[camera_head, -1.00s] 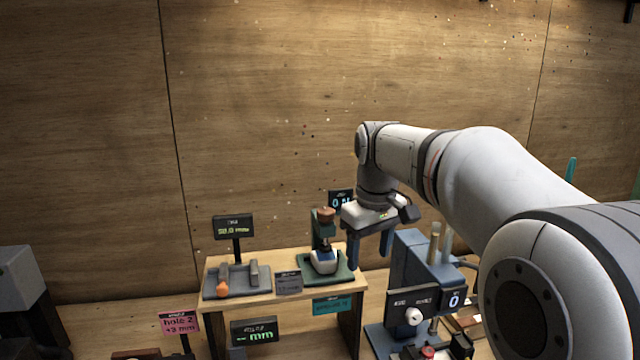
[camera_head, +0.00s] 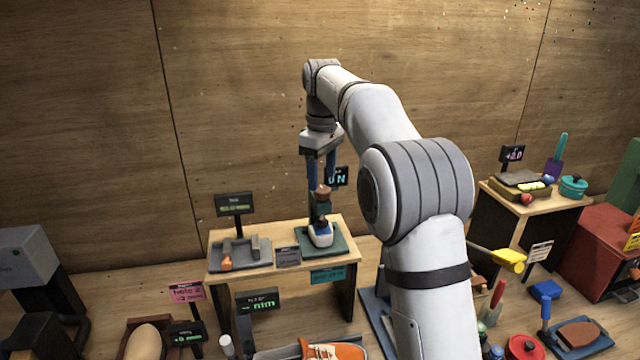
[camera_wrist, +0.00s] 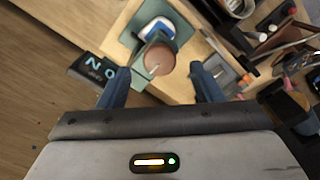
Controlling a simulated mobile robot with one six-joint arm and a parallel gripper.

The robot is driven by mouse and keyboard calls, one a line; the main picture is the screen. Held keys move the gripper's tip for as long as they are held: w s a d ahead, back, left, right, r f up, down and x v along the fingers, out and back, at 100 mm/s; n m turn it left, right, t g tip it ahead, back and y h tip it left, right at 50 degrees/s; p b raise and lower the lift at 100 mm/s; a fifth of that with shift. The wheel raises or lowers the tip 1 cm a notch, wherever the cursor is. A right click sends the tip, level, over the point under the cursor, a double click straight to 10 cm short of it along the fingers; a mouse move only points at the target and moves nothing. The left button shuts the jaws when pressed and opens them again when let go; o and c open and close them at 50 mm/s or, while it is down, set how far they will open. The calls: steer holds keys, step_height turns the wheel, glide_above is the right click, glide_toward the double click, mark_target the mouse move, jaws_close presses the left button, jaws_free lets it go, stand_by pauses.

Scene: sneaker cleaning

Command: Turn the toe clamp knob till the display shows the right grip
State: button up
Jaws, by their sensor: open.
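The toe clamp stands on a green base (camera_head: 334,243) at the right of the small wooden table, with a white and blue shoe toe (camera_head: 321,234) under it. Its round brown knob (camera_head: 322,192) is on top; the knob also shows in the wrist view (camera_wrist: 154,64), with a pale pointer mark. The clamp's dark display (camera_head: 340,177) stands behind it, and only part of its text, ending in "N", is readable. My gripper (camera_head: 321,180) points down just above the knob. Its blue fingers are open on either side of the knob; contact cannot be told.
A grey tray (camera_head: 259,262) with an orange knob (camera_head: 226,263) and its own display (camera_head: 234,204) are at the table's left. A teal label (camera_head: 328,276) hangs at the table front. An orange sneaker (camera_head: 335,351) lies below in front. My arm hides the area right of the table.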

mark_target(322, 189)
steer(key=shift+f, duration=1.65)
steer(key=c, duration=0.9)
steer(key=shift+a, duration=0.1)
steer(key=shift+c, duration=0.4)
